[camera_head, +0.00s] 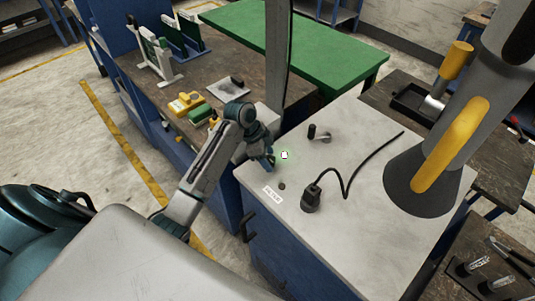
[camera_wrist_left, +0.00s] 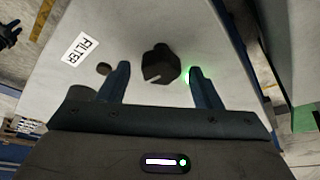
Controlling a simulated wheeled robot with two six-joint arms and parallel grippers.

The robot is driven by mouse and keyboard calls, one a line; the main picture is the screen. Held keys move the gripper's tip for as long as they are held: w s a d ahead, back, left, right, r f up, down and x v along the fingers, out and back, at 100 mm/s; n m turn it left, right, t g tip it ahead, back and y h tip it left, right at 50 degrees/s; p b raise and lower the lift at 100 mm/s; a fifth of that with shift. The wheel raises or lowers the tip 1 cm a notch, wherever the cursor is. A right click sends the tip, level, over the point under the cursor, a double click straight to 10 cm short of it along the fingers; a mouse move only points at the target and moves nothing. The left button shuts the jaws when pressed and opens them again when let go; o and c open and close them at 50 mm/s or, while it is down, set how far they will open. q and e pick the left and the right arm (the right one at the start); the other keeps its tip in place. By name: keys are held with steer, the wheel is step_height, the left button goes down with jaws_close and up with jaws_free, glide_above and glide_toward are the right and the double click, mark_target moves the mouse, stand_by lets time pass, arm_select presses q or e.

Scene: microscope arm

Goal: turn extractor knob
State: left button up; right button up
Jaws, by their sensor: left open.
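The extractor knob (camera_wrist_left: 158,65) is a dark, faceted knob with a pale notch on the light grey panel top (camera_wrist_left: 205,30). In the left wrist view it appears between the fingertips of my left gripper (camera_wrist_left: 159,71), with a gap on each side. The left gripper is open, and I see no contact. In the head view the left gripper (camera_head: 269,163) is low over the left edge of the panel top (camera_head: 330,240) and hides the knob. A green light (camera_head: 284,155) glows beside it.
A FILTER label (camera_head: 273,194) and a small dark round spot (camera_head: 282,186) are near the gripper. A black plug with cable (camera_head: 311,198) and a lever (camera_head: 318,133) stand on the same top. The extractor hood (camera_head: 425,180) with yellow handle is at right.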

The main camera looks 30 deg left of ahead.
arm_select(q)
steer(key=shift+c, duration=0.5)
arm_select(e)
steer(key=shift+a, duration=0.2)
arm_select(q)
steer(key=c, duration=0.9)
arm_select(e)
steer(key=shift+a, duration=0.2)
